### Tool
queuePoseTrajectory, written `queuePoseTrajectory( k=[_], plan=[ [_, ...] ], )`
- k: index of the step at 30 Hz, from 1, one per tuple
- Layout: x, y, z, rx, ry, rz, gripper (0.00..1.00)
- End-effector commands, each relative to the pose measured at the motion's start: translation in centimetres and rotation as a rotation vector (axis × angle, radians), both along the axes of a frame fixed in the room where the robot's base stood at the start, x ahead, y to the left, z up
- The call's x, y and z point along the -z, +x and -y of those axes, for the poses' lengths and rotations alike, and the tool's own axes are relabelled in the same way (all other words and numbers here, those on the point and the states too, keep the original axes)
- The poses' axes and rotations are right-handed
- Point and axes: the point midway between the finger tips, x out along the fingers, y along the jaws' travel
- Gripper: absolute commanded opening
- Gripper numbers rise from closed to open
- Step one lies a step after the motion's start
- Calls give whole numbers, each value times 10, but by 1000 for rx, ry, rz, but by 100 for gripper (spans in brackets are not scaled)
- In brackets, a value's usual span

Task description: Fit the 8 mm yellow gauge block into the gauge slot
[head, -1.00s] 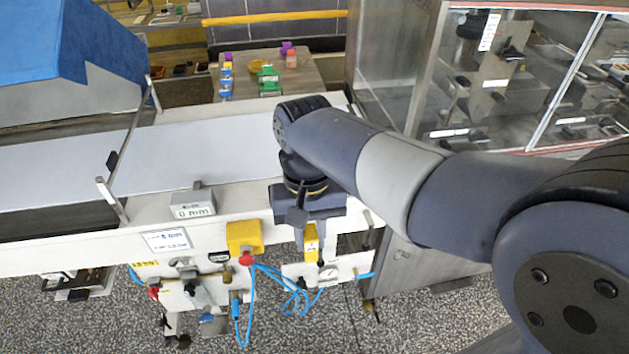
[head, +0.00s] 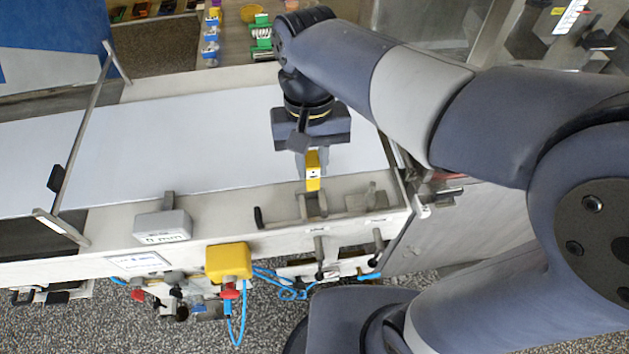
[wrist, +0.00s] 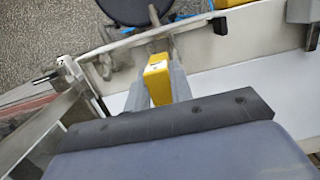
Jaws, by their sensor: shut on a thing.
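The yellow gauge block (head: 313,172) is upright between the fingers of my gripper (head: 312,164), which is shut on it. It also shows in the wrist view (wrist: 157,80) with a grey finger on each side. The gauge slot appears to be the gap between two small grey uprights (head: 313,205) on the conveyor's near rail. In the head view the block's lower end is just above and behind these uprights; whether it touches them I cannot tell. In the wrist view grey metal parts (wrist: 168,44) lie just beyond the block.
A grey box with an mm reading (head: 162,226) sits on the rail to the left. A yellow box with a red button (head: 228,262) hangs on the front face. A small metal block with a pin (head: 368,199) stands right of the uprights. The white belt (head: 200,140) is clear.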

Motion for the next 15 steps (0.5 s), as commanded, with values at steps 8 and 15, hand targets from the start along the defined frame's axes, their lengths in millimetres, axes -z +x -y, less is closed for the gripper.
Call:
queuePoseTrajectory(
  k=[8, 15],
  plan=[
    [49, -1, 1, 1, -3, -4, 0],
    [75, -1, 1, 1, -3, -4, 0]
  ],
)
